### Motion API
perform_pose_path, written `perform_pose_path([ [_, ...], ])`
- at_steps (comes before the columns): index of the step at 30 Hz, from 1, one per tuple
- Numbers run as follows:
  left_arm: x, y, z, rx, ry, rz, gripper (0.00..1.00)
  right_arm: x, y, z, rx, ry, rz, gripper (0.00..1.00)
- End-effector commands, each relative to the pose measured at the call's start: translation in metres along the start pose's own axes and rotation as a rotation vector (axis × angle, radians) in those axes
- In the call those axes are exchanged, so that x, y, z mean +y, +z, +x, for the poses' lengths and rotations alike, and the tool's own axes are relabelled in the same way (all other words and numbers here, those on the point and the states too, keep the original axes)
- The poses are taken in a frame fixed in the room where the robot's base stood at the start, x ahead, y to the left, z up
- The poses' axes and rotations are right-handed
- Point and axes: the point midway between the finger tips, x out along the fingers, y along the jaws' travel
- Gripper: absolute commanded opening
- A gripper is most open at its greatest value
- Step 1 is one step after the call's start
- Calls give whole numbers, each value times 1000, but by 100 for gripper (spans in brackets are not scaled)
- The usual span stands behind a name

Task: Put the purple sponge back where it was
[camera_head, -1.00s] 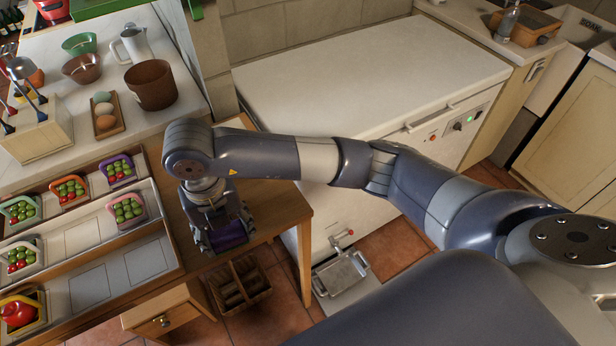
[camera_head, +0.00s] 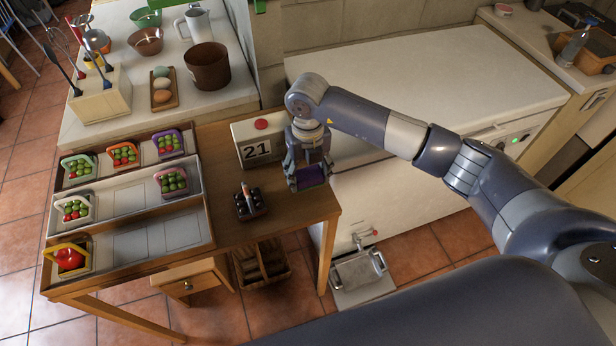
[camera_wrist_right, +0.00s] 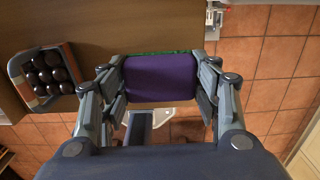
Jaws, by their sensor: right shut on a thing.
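The purple sponge (camera_wrist_right: 162,78) is between the fingers of my right gripper (camera_wrist_right: 160,95) in the right wrist view, with a thin green edge showing along its far side. In the head view the right gripper (camera_head: 308,175) is shut on the sponge (camera_head: 311,176) at the right end of the wooden table (camera_head: 285,216). The gripper hides part of the sponge. I cannot tell whether the sponge touches the tabletop. My left gripper is not in view.
A tiered rack (camera_head: 150,232) with several small fruit baskets fills the table's left. A crate (camera_head: 262,265) is below; a white chest (camera_head: 420,85) stands right.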

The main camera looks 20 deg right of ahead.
Motion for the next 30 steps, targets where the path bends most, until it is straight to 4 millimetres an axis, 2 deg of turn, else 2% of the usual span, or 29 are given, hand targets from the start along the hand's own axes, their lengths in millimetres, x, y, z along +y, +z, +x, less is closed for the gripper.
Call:
perform_pose_path([
  [3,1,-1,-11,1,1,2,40,0,-2,14,7,-2,1,35],
  [8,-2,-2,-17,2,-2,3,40,0,-1,32,3,0,-1,35],
  [19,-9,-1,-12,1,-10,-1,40,0,0,39,1,0,0,35],
  [20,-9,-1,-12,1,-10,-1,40,0,0,38,1,0,0,60],
  [22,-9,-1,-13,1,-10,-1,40,0,0,37,1,0,0,76],
  [30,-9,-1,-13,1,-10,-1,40,0,0,37,1,0,0,77],
])
